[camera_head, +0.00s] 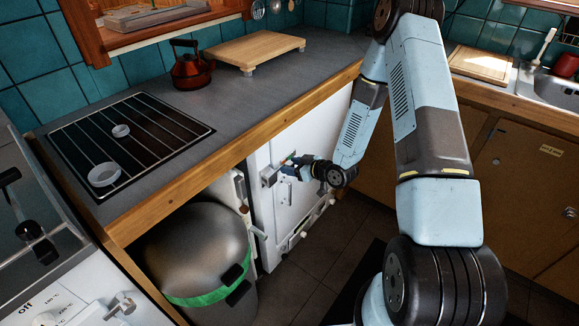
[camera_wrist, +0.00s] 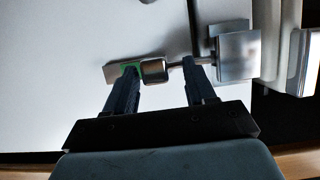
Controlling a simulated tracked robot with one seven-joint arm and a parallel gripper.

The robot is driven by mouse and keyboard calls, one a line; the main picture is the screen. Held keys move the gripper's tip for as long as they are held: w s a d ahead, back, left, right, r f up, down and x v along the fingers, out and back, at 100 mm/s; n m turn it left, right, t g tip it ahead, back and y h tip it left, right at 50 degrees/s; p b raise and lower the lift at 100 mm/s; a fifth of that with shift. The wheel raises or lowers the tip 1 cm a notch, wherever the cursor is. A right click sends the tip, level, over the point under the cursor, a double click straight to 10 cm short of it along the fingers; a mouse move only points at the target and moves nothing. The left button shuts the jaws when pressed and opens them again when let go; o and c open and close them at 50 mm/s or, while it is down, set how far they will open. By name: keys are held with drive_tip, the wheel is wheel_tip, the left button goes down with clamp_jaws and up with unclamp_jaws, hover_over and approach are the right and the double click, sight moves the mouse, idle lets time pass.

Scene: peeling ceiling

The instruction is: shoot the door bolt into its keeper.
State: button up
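The door bolt shows in the wrist view as a thin metal rod with a thick cylindrical knob (camera_wrist: 155,70). A green mark lies just left of the knob, on a metal plate. At right the rod reaches a blocky metal fitting (camera_wrist: 238,55), which looks like the keeper; how far the rod enters it cannot be told. My gripper (camera_wrist: 160,66) is open, its fingers on either side of the knob. The left finger is close to the knob, and a gap shows at the right finger. In the head view my gripper (camera_head: 292,166) is at the white door (camera_head: 290,205), partly hiding the bolt.
The counter (camera_head: 240,85) overhangs the door. A large metal drum (camera_head: 195,250) with a green band stands left of it. A red kettle (camera_head: 190,70) and a wooden board (camera_head: 255,48) are on the counter. Open dark floor (camera_head: 335,245) lies before the door.

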drive_tip(key=shift+s+d+r, duration=0.1)
drive_tip(key=shift+d, duration=0.1)
drive_tip(key=v, duration=1.3)
drive_tip(key=shift+s, duration=0.15)
